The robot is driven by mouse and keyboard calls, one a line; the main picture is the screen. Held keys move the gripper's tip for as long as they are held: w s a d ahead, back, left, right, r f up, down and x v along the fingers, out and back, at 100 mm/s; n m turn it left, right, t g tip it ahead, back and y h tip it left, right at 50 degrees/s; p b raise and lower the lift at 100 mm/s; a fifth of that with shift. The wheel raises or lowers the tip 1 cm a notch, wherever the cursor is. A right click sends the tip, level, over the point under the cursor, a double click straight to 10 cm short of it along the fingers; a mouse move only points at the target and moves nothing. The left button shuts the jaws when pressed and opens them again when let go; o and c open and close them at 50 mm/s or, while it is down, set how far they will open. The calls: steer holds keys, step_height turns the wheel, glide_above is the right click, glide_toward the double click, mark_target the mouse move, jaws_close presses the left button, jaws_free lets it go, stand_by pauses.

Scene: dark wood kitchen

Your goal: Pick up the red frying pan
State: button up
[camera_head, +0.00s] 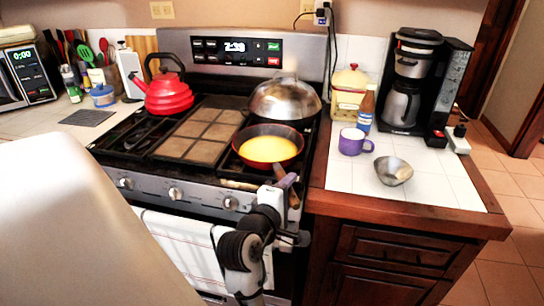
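The red frying pan (294,133) sits on the front right of the stove, with yellow contents inside. Its handle points toward the front edge of the stove, and a brown end (293,199) shows beside my gripper. My gripper (284,184) is at the handle, in front of the pan. The fingers are small and overlap the handle in this view, so I cannot tell whether they are around it or touching it, or whether they are open or shut.
A pot with a domed metal lid (285,98) stands right behind the pan. A red kettle (167,92) is at the back left of the stove. A purple mug (355,142), a metal bowl (394,171) and a coffee maker (408,85) stand on the right counter. A towel (185,248) hangs in front.

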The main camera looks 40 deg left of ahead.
jaws_close()
steer(key=shift+r, duration=0.3)
stand_by(0.4)
